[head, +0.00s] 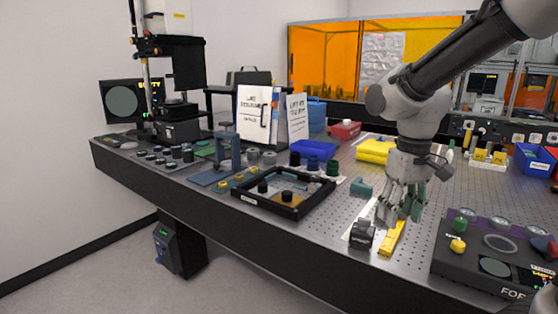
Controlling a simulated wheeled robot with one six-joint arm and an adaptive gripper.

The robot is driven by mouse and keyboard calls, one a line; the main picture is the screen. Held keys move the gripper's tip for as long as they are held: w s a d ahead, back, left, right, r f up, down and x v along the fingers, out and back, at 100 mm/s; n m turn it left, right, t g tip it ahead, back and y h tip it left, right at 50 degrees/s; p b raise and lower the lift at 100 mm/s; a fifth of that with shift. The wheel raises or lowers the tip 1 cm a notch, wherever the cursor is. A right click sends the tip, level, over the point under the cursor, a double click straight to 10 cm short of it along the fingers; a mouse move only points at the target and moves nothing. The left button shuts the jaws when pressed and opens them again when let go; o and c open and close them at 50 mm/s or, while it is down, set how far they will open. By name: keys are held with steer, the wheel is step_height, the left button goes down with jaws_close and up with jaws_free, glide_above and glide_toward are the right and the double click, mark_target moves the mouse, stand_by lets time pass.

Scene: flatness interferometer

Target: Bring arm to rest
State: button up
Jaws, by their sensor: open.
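My arm reaches in from the upper right of the head view, over the perforated metal bench (335,250). My gripper (390,215) points down and is open, low over the right-middle of the bench. A small black device (361,236) and a yellow bar (392,239) are just below and in front of the fingers. I cannot tell whether the fingers touch either of them. A green piece (416,205) shows beside the fingers, partly hidden by them.
A black-framed tray (240,203) with small parts lies left of my gripper. A dark console (480,262) with knobs stands at the front right. The floor (110,240) at front left is clear.

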steer(key=s+d+r+m+t, duration=0.3)
steer(key=s+d+r, duration=0.3)
steer(key=s+d, duration=0.4)
steer(key=shift+s+t, duration=0.7)
steer(key=shift+s, duration=0.25)
